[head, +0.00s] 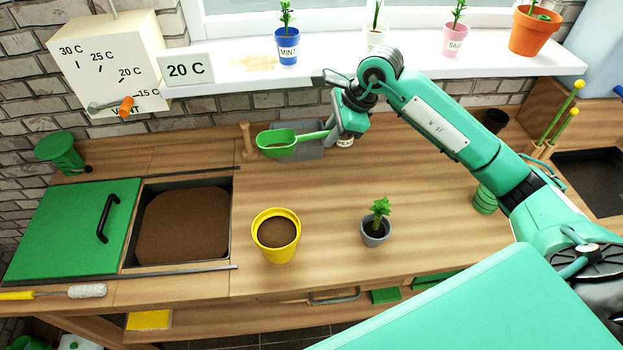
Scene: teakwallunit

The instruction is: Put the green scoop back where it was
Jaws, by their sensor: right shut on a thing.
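The green scoop (276,145) is in the head view, left of my right gripper, above the back of the wooden worktop. My right gripper (335,128) is shut on the end of its handle, with the bowl pointing left. The scoop's bowl is close beside an upright wooden peg (247,143) and in front of a grey plate (313,151). I cannot tell whether the scoop touches either. My left gripper is not in view.
A soil bin (185,225) with a green lid (75,228) is at left. A yellow soil pot (276,247) and a grey pot with a plant (375,232) stand mid-worktop. A partly hidden white label (345,142) is below the gripper. Potted plants line the sill (330,68).

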